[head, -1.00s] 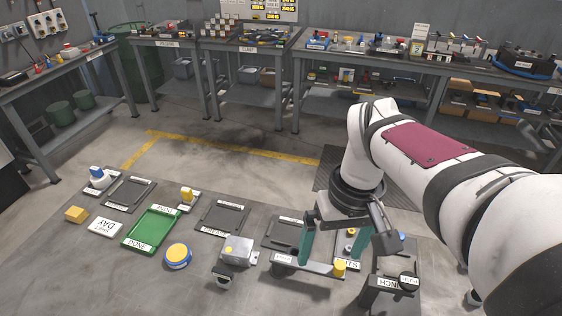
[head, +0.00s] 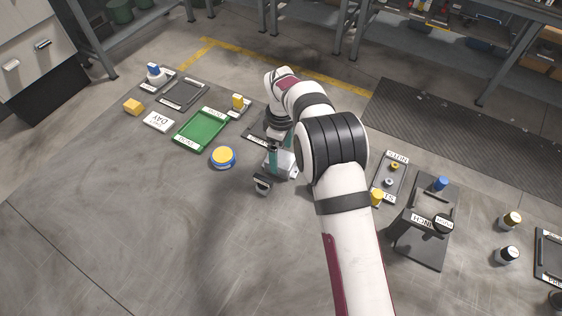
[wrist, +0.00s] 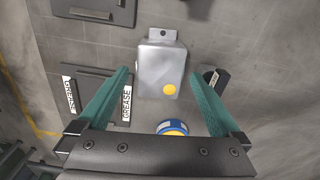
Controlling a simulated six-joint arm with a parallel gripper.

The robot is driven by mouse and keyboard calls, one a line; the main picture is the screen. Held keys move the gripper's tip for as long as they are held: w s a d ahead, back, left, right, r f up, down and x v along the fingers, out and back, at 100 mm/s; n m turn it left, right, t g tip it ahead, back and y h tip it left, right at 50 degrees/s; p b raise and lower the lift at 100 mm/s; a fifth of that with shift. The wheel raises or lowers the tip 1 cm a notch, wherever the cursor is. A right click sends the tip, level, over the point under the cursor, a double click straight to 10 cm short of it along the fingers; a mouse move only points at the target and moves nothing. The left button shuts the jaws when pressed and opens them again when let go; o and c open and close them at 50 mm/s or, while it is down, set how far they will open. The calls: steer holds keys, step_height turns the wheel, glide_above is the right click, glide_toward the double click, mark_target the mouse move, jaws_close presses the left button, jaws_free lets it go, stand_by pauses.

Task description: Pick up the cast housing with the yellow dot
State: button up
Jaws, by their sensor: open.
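The cast housing (wrist: 160,62) is a grey metal block with a tab at one end and a yellow dot (wrist: 170,90) on its face. In the wrist view it lies between and beyond my two green fingertips. My gripper (wrist: 159,76) is open, with a gap on both sides of the housing and nothing held. In the head view my gripper (head: 279,158) points down over the housing (head: 286,167), which is largely hidden behind the fingers and arm. I cannot tell the exact height of the fingertips above it.
A small dark object (head: 262,186) stands close beside the housing. A blue tin with a yellow top (head: 222,157) is to the left, near a green tray (head: 178,146). A dark tray (wrist: 88,96) lies left in the wrist view. The near left table surface is clear.

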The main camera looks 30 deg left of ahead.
mark_target(280, 158)
step_height(280, 158, down, 3)
steer(key=shift+a+f, duration=0.1)
steer(key=shift+f, duration=0.1)
steer(key=shift+r, duration=0.1)
jaws_close()
